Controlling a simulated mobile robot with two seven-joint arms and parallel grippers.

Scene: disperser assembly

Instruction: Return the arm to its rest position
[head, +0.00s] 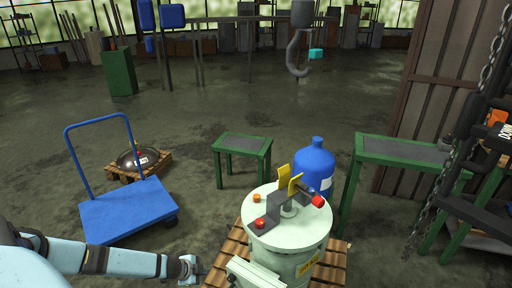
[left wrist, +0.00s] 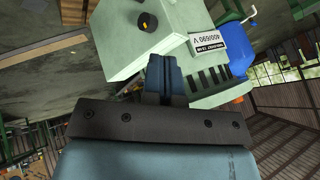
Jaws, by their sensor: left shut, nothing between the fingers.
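My left arm comes in low from the left in the head view. Its gripper (head: 200,271) is beside the left side of the pale green disperser (head: 295,233). In the left wrist view the left gripper (left wrist: 166,62) has its dark fingers together, with nothing between them. The disperser's pale green housing (left wrist: 150,28) lies just beyond the fingertips, with a black knob and a white label. Whether the fingers touch it cannot be told. My right gripper is in neither view.
The disperser stands on a wooden pallet (head: 229,250). A blue cart (head: 125,210) is at left. Behind are a green table (head: 243,146), a blue bottle (head: 315,165) and a green bench (head: 400,150). A hook (head: 298,55) hangs above. Chains (head: 440,180) hang at right. Open floor lies behind.

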